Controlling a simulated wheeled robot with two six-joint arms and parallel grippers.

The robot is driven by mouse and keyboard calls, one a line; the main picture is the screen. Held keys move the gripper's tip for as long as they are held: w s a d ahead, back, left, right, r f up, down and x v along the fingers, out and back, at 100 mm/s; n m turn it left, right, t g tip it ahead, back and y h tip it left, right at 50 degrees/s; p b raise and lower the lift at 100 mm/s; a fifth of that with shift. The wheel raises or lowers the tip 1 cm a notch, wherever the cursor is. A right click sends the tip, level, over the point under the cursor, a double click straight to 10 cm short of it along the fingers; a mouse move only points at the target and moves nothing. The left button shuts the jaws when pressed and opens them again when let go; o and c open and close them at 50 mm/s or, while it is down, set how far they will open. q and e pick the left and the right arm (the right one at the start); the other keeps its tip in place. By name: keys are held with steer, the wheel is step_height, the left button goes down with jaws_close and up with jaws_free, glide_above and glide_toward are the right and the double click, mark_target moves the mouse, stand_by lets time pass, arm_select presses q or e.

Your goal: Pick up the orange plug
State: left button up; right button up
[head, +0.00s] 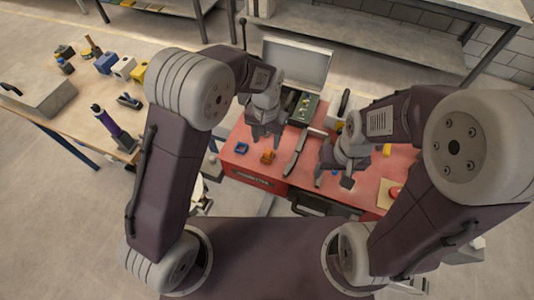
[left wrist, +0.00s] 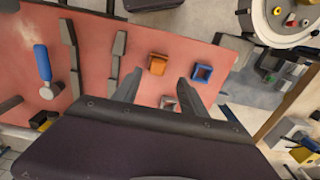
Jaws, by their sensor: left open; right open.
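The orange plug (head: 268,156) lies on the red bench top near its front edge. In the left wrist view the orange plug (left wrist: 157,64) is a small block just beyond my fingertips, roughly between their lines. My left gripper (head: 266,135) is open and empty above the bench, behind the plug in the head view. Its two fingers (left wrist: 158,88) are spread apart in the left wrist view, with no visible contact with the plug. My right gripper (head: 334,182) is open, low over the right part of the bench.
A blue square ring (head: 242,148) lies left of the plug. A small grey square piece (left wrist: 168,102) shows between my left fingers. A long grey rail (head: 296,152) lies right of the plug. A green box (head: 305,106) stands behind. A wooden table (head: 85,125) with several objects is at left.

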mark_target(268, 151)
arm_select(q)
steer(key=shift+w+d+f, duration=0.1)
steer(key=shift+f, duration=0.35)
steer(key=f, duration=0.4)
steer(key=shift+s+p, duration=0.3)
steer(key=shift+p, duration=0.1)
steer(key=shift+w+d+f, duration=0.1)
steer(key=shift+w+f, duration=0.05)
steer(key=shift+f, duration=0.3)
jaws_close()
